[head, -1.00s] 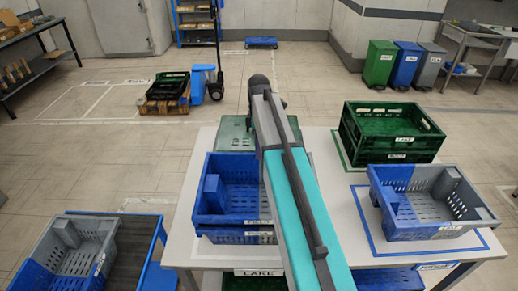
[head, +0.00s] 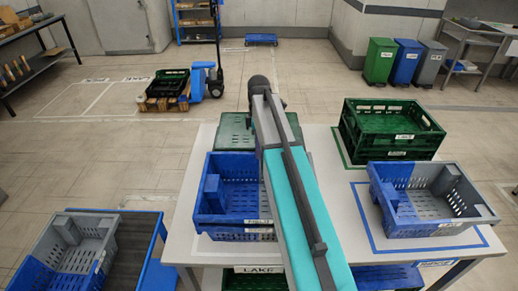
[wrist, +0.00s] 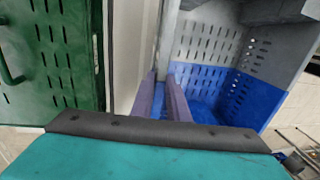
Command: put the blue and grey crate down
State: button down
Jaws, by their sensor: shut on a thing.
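The blue and grey crate (head: 212,225) is at the near left part of the white table (head: 182,250), low and level. Its blue left part shows in the head view; my arm covers its right part. In the wrist view its slotted inside (wrist: 205,45) is grey above and blue below. My gripper (wrist: 168,82) is shut on one wall of this crate. In the head view my gripper is hidden behind my teal arm. A second label shows low on the near side; I cannot tell whether another crate is beneath or whether the base touches anything.
A green crate (head: 232,128) is just beyond the held one. Green crates (head: 392,152) and another blue and grey crate (head: 430,228) stand on the right of the table. A further blue and grey crate (head: 35,270) is at lower left. A pallet truck (head: 214,80) stands behind.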

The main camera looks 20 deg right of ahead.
jog(key=c, duration=1.7)
grip_release()
jog(key=shift+w+d+r+b, duration=0.1)
jog(key=shift+w+r+b, duration=0.15)
jog(key=shift+r, duration=1.95)
jog(key=shift+w+d+r+b, duration=0.15)
jog(key=shift+w+r, duration=0.15)
jog(key=shift+r, duration=1.85)
jog(key=shift+w+d+r+b, duration=0.15)
jog(key=shift+w+r, duration=0.1)
jog(key=shift+r, duration=1.95)
